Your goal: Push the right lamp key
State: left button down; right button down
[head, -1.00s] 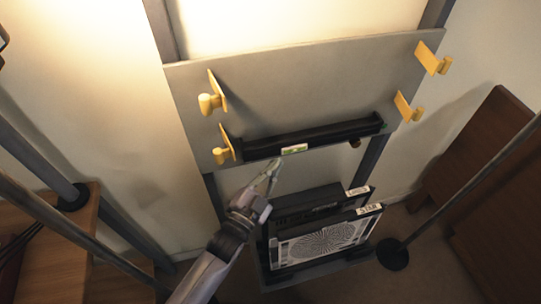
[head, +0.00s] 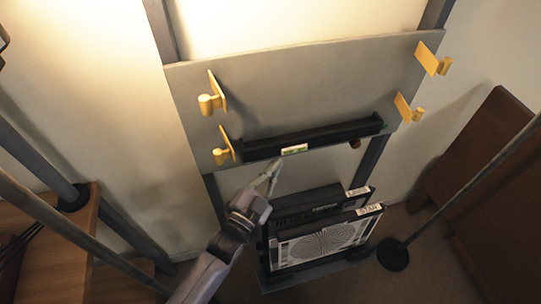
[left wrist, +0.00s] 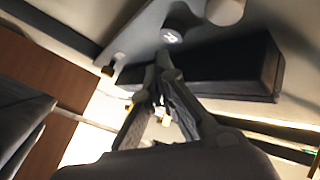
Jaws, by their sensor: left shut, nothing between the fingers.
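The right lamp key (left wrist: 171,37), a round grey button with a letter that looks like R, shows in the left wrist view on the underside of the grey panel. My left gripper (left wrist: 164,64) is shut and empty; its fingertips are just below the key in that picture, and I cannot tell whether they touch it. The key is hidden in the head view. My right gripper is out of view.
The grey panel (head: 300,85) carries yellow brackets (head: 211,103) and a black bar (head: 320,135). Below stand two framed plates, labelled LINES (head: 357,191) and STAR (head: 330,240). Dark poles stand at both sides.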

pick_arm(q)
jog(key=shift+w, duration=0.1)
dwell(0.3)
jog(key=shift+w+a, duration=0.15)
jog(key=shift+w, duration=0.2)
jog(key=shift+w+a, duration=0.15)
jog(key=shift+w, duration=0.25)
dwell(0.6)
jog(key=shift+s+d+p, duration=0.3)
jog(key=shift+s+p, duration=0.05)
jog(key=shift+s, duration=0.55)
jog(key=s+d+p, duration=0.2)
jog(key=s, duration=0.3)
jog(key=shift+s, duration=0.35)
jog(key=shift+a, duration=0.1)
